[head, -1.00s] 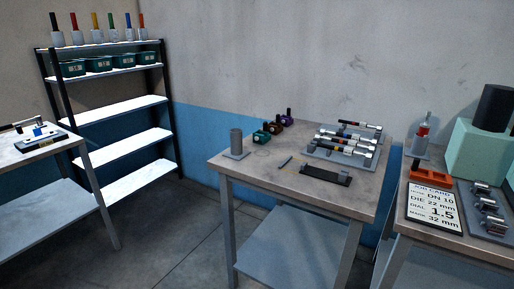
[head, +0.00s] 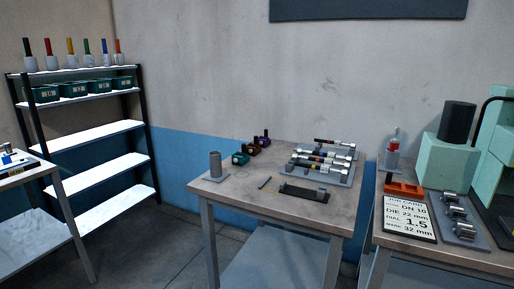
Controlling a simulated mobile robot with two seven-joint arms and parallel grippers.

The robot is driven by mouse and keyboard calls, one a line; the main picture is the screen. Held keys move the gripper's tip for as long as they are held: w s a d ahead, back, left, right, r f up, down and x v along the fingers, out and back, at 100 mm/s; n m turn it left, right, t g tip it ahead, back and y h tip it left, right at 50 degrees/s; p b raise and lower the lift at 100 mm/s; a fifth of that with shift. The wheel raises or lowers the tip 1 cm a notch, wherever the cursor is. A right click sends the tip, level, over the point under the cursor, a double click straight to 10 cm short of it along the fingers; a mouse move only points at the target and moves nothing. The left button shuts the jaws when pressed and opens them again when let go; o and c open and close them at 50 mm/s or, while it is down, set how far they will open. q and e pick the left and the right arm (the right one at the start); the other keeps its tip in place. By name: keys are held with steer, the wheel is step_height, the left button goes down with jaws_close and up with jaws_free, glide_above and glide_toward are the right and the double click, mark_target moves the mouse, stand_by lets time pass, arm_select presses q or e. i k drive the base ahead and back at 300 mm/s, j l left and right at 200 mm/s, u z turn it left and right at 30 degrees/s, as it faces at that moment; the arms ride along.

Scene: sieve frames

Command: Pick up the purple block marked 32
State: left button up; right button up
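The purple block (head: 262,140) stands at the back of the middle table, in front of the wall. It has a dark knob on top, and its marking is too small to read. A brown block (head: 252,149) and a green block (head: 240,158) of like shape stand in a slanting row with it, towards the front left. Neither of my grippers shows in the head view.
The middle table (head: 225,192) also bears a grey cup (head: 215,164), a rack of tools (head: 337,175) and a dark tray (head: 304,193). A job card (head: 409,218) lies on the right table. Shelves (head: 100,164) stand at the left, with open floor between.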

mark_target(267, 142)
steer(key=i+j+u, duration=0.3)
steer(key=i+u, duration=0.6)
steer(key=i, duration=0.25)
steer(key=i+l+u, duration=0.1)
steer(key=i+u, duration=0.4)
steer(key=i+j, duration=0.1)
steer(key=i, duration=0.55)
steer(key=i+j, duration=0.1)
steer(key=i, duration=0.55)
steer(key=i+l+z, duration=0.1)
steer(key=i+z, duration=0.15)
steer(key=z, duration=0.15)
steer(key=i+z, duration=0.25)
steer(key=z, duration=0.2)
steer(key=i+z, duration=0.25)
steer(key=z, duration=0.15)
steer(key=i+z, duration=0.5)
steer(key=z, duration=0.25)
steer(key=i+j+z, duration=0.15)
steer(key=z, duration=0.2)
steer(key=i+j+z, duration=0.6)
steer(key=i+j, duration=0.05)
steer(key=j, duration=0.1)
